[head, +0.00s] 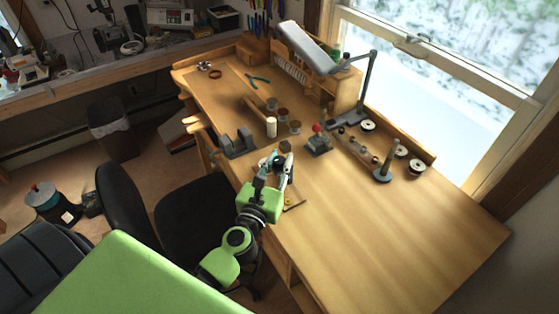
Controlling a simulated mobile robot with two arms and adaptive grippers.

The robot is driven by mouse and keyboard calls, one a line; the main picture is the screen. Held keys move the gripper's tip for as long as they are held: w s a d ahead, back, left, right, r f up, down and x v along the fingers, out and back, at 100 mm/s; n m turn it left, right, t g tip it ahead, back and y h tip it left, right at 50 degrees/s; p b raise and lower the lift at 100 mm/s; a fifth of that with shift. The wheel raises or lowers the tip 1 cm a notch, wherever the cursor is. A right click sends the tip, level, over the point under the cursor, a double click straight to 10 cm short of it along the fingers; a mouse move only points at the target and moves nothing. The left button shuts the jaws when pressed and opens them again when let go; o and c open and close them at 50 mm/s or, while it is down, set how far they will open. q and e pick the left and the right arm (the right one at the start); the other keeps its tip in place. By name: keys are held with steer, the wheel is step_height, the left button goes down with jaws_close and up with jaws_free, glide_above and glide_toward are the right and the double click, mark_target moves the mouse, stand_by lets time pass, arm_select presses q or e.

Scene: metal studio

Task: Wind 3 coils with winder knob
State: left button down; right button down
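A small winder (318,142) with a grey base and a red knob (317,128) stands on the wooden bench, right of the middle of the head view. My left gripper (277,158) is over the bench's near edge, to the left of the winder and apart from it. Its fingers look spread, and I see nothing clearly held between them. Several spools (283,115) of copper-coloured and pale wire stand behind the gripper. A row of small round parts (357,147) lies right of the winder. I cannot make out finished coils. My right gripper is not in view.
A lamp (366,88) with a long white head, a grey post stand (384,162) and white-rimmed reels (416,167) stand along the window side. Grey blocks (238,145) sit left of the gripper. The bench's right front (400,235) is clear. A black chair (190,210) stands before it.

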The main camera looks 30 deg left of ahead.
arm_select(q)
steer(key=shift+h, duration=0.3)
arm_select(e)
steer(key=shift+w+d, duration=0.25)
arm_select(q)
steer(key=shift+m+h, duration=0.3)
steer(key=shift+m, duration=0.1)
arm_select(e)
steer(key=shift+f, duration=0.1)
